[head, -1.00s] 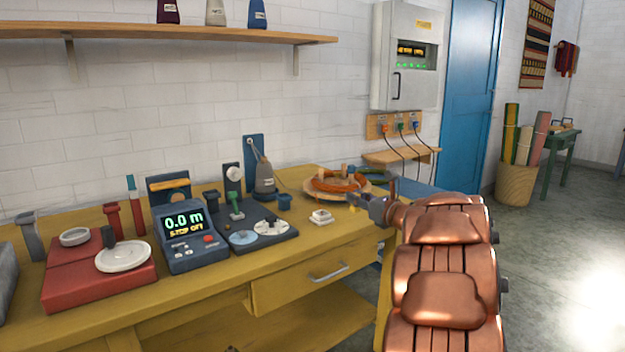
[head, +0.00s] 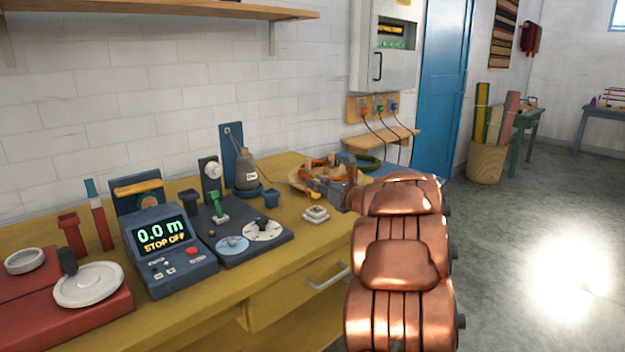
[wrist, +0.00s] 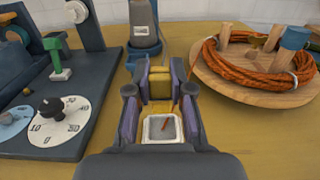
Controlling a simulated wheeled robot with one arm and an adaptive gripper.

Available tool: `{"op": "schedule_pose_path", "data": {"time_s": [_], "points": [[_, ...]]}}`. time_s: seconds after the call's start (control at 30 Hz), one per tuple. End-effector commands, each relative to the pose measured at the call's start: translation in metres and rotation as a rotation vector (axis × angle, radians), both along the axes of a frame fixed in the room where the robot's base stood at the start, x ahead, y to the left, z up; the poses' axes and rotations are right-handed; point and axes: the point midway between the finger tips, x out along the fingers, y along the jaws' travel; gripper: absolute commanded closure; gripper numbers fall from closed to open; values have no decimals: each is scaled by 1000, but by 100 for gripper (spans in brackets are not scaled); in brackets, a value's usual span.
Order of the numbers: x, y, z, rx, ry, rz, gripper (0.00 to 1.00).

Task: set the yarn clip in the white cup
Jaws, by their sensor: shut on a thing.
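My gripper (wrist: 160,90) is shut on the yellow yarn clip (wrist: 160,82), which sits between its purple-lined fingers. In the head view my gripper (head: 318,189) is above the yellow bench, and the clip is a small yellow patch (head: 309,193) at its tip. The white cup (head: 316,214) is a low, square, pale holder on the bench, just below the gripper in the picture. In the wrist view the cup (wrist: 148,139) shows between the fingers, nearer the palm than the clip, with a small red mark inside. The clip is apart from the cup.
A round wooden board (wrist: 232,88) with an orange wool coil (wrist: 256,78) lies right of the gripper. A dark plate with dials (wrist: 30,140) lies left, and a grey bottle-like weight (head: 245,172) stands behind. Some bare bench (head: 285,235) surrounds the cup.

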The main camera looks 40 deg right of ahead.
Motion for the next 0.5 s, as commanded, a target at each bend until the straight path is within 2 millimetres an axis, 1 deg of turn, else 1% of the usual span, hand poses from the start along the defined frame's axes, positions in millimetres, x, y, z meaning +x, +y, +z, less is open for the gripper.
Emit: {"op": "schedule_pose_path", "data": {"time_s": [0.17, 0.3, 0.5], "points": [[0, 0, -13, 1, 0, 0, 98], [1, 1, -28, -2, 0, 2, 98], [1, 2, -41, -2, 0, 3, 98]]}}
